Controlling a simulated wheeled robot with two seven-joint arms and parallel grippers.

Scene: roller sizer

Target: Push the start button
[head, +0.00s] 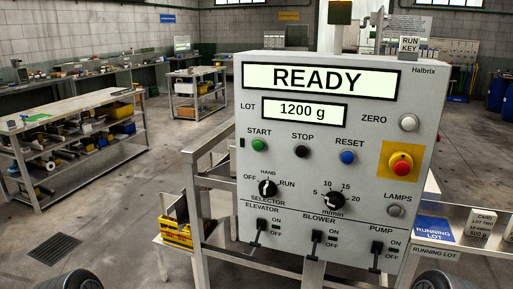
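The green start button (259,145) is on the left of the grey control panel (222,200) in the head view, under the label START. It is fully visible, with nothing in front of it. The black stop button (302,151) and the blue reset button (348,157) sit to its right. The panel's upper display (318,79) reads READY and the lot display (304,111) reads 1200 g. Neither of my grippers shows in the view; only dark rounded parts, probably of my arms, show at the bottom left and bottom right edges.
A red emergency button (401,163) on a yellow plate is at the panel's right. Below the buttons are a selector knob (267,188), a speed knob (334,200) and several switches. A metal railing (207,152) stands left of the panel. Workbenches stand farther back left, with open floor between.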

